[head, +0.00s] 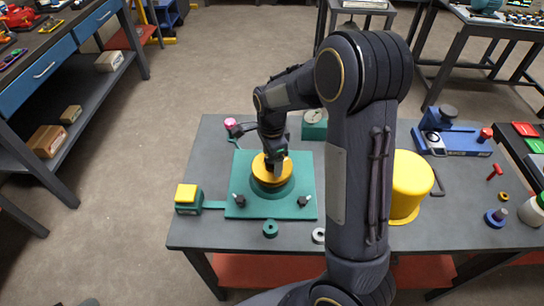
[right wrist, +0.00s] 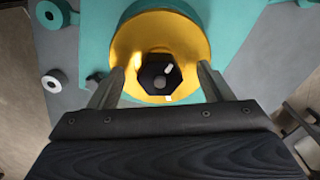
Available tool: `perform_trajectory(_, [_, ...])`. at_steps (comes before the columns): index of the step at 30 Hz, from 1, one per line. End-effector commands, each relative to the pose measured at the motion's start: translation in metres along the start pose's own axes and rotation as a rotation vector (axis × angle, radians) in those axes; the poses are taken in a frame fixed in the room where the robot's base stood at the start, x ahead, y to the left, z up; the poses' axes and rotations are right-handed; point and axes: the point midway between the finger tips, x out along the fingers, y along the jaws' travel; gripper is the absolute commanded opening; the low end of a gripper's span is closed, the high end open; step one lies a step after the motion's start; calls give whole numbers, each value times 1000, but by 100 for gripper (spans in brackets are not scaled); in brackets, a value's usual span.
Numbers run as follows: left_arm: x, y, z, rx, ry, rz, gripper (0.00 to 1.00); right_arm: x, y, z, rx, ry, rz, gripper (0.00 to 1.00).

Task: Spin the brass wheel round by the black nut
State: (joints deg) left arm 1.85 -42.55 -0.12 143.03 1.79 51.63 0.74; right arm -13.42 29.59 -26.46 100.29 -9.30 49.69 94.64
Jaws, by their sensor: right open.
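The brass wheel (head: 272,170) sits on a round teal hub on a teal square plate (head: 303,178) on the table. In the right wrist view the brass wheel (right wrist: 200,45) is a gold disc with the black nut (right wrist: 160,75) at its centre. The nut is hexagonal and bears a small white mark. My right gripper (right wrist: 160,80) is open, with one finger on each side of the nut and a gap on both sides. In the head view my right gripper (head: 273,160) comes down over the wheel and hides the nut. My left gripper is not in view.
A yellow-topped teal block (head: 187,195) is left of the plate. A yellow cylinder (head: 408,187) stands to the right, partly behind my arm. A blue vise-like fixture (head: 455,138) is at back right. A teal ring (head: 270,229) lies at the front. Dark knobs stand on the plate's front corners.

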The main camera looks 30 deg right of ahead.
Motion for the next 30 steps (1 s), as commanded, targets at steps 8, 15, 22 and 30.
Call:
perform_trajectory(8, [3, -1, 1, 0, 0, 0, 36, 1, 0, -1, -563, -1, 0, 73])
perform_trajectory(15, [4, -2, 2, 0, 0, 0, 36, 0, 0, -1, -1024, -1, 0, 73])
perform_trajectory(22, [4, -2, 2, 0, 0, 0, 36, 0, 0, 0, -1173, 0, 0, 73])
perform_trajectory(30, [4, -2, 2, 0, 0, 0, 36, 0, 0, 0, -1169, -1, 0, 54])
